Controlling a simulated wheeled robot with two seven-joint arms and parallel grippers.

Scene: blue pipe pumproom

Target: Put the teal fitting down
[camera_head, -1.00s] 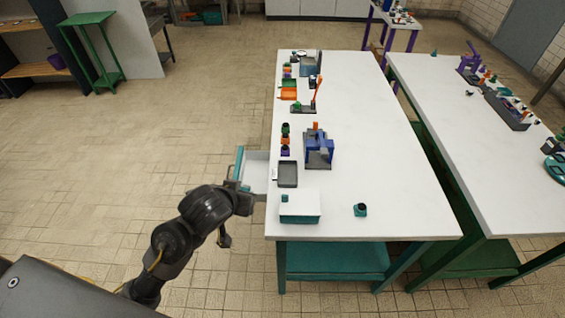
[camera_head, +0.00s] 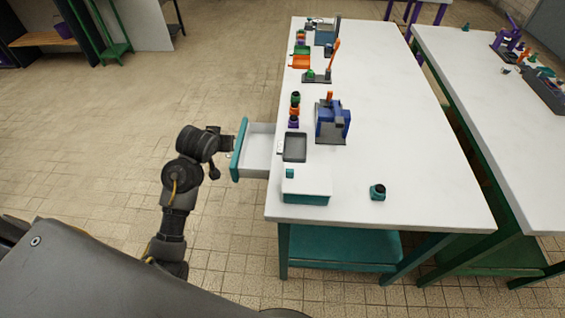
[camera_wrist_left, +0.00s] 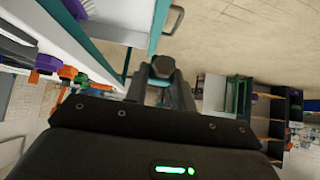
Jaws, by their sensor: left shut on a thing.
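A teal fitting (camera_head: 377,192) with a dark ring on top stands on the white table, right of the teal-and-white cabinet (camera_head: 307,187). My left gripper (camera_head: 229,144) is far left of it, beside the teal front (camera_head: 239,149) of a pulled-out drawer. The left wrist view shows my left gripper (camera_wrist_left: 163,75) shut, with a dark grey piece between its fingers. I cannot tell what this piece is. The drawer's teal front (camera_wrist_left: 156,28) and a handle (camera_wrist_left: 174,20) show just beyond the fingers. My right gripper is not in view.
A grey tray (camera_head: 295,147) lies behind the cabinet. A stack of dark-topped fittings (camera_head: 294,110) and a blue fixture (camera_head: 331,122) stand farther back. The table's front right (camera_head: 430,205) is clear. A second table (camera_head: 490,130) stands to the right.

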